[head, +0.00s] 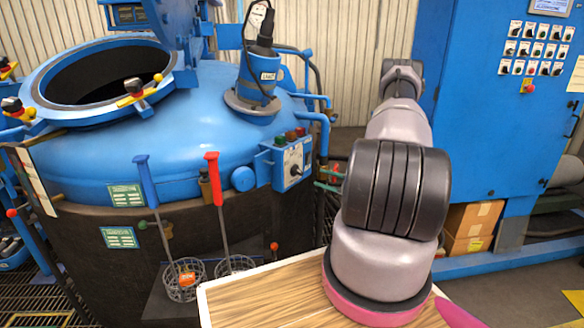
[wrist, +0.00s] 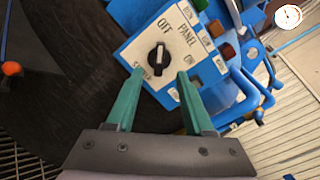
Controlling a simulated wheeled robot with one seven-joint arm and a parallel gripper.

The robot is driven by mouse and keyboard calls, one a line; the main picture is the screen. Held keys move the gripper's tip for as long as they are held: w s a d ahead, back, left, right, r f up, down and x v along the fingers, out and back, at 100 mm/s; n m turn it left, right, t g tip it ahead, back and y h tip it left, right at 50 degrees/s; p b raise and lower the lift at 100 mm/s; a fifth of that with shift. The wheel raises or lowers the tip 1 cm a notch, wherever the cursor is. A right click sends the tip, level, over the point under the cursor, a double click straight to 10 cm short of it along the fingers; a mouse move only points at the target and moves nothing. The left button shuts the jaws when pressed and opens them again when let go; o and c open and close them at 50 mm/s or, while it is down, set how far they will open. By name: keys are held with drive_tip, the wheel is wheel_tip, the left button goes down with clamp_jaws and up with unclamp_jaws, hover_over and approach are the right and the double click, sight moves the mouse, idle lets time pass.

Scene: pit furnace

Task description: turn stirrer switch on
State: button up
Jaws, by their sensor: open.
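The stirrer switch is a black rotary knob (wrist: 159,59) on a white plate lettered OFF, ON, PANEL and STIRRER, as seen in the wrist view. Its light mark appears to point toward OFF. The plate is on the front of a blue control box (head: 283,163) on the furnace's side, where the knob shows small in the head view (head: 295,170). My gripper (wrist: 160,76) is open and empty, its green fingertips apart on either side of the knob's lower part in the picture. I cannot tell how far they are from the plate. In the head view the fingers show partly behind my arm.
Coloured buttons (wrist: 215,29) sit on top of the box, with blue pipes (wrist: 258,90) beside it. Red-handled (head: 213,180) and blue-handled (head: 147,180) basket tools stand left of the box. A blue cabinet (head: 480,100) with many switches stands right. A wooden-topped surface (head: 260,295) is in front.

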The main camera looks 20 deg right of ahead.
sight(300, 172)
drive_tip(key=shift+h, duration=0.3)
drive_tip(key=x, duration=0.7)
drive_tip(key=f+x, duration=0.1)
drive_tip(key=x, duration=0.3)
drive_tip(key=shift+w+d, duration=0.15)
drive_tip(key=shift+d, duration=0.2)
clamp_jaws()
